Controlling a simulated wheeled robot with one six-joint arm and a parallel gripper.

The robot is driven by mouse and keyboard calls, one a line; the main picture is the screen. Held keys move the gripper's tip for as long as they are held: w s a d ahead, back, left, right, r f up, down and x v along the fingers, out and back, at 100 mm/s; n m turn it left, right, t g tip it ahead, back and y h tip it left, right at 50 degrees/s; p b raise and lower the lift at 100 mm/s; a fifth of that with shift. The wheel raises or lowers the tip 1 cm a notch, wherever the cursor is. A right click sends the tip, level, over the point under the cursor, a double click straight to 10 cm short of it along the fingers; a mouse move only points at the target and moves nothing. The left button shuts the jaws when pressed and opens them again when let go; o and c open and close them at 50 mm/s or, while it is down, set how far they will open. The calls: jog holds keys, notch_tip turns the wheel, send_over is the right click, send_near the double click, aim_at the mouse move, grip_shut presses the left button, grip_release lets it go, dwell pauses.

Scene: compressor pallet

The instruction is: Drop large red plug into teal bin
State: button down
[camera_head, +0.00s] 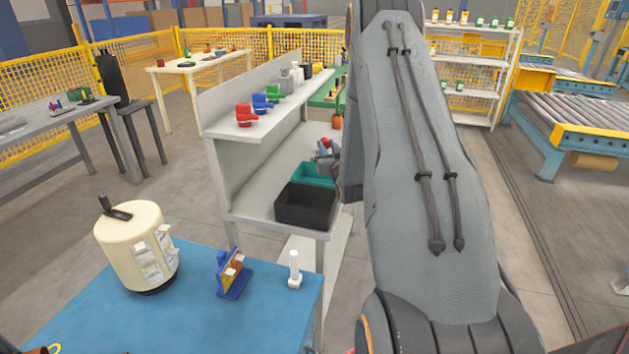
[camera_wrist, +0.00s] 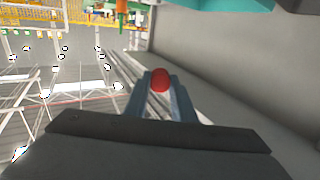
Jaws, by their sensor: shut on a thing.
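The large red plug (camera_wrist: 160,80) is held between the two fingers of my gripper (camera_wrist: 161,90) in the wrist view; only its rounded red end shows. In the head view my gripper (camera_head: 326,156) is above the back part of the teal bin (camera_head: 313,175), with a small bit of the red plug (camera_head: 325,143) visible at it. The teal bin stands on the lower shelf, partly hidden by the black bin and my gripper. In the wrist view a teal edge (camera_wrist: 225,4) shows at the top.
A black bin (camera_head: 305,206) stands in front of the teal bin on the white shelf unit (camera_head: 250,205). The upper shelf bears a red item (camera_head: 246,115), a blue item (camera_head: 262,103) and others. A blue table (camera_head: 200,300) with a cream cylinder (camera_head: 138,245) is nearer.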

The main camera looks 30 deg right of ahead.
notch_tip(320, 180, down, 6)
jog(key=b, duration=0.3)
jog(key=shift+a, duration=0.1)
jog(key=shift+r, duration=0.1)
jog(key=c, duration=1.4)
grip_release()
jog(key=b+v, duration=0.2)
jog(key=v, duration=0.6)
jog(key=shift+w, duration=0.1)
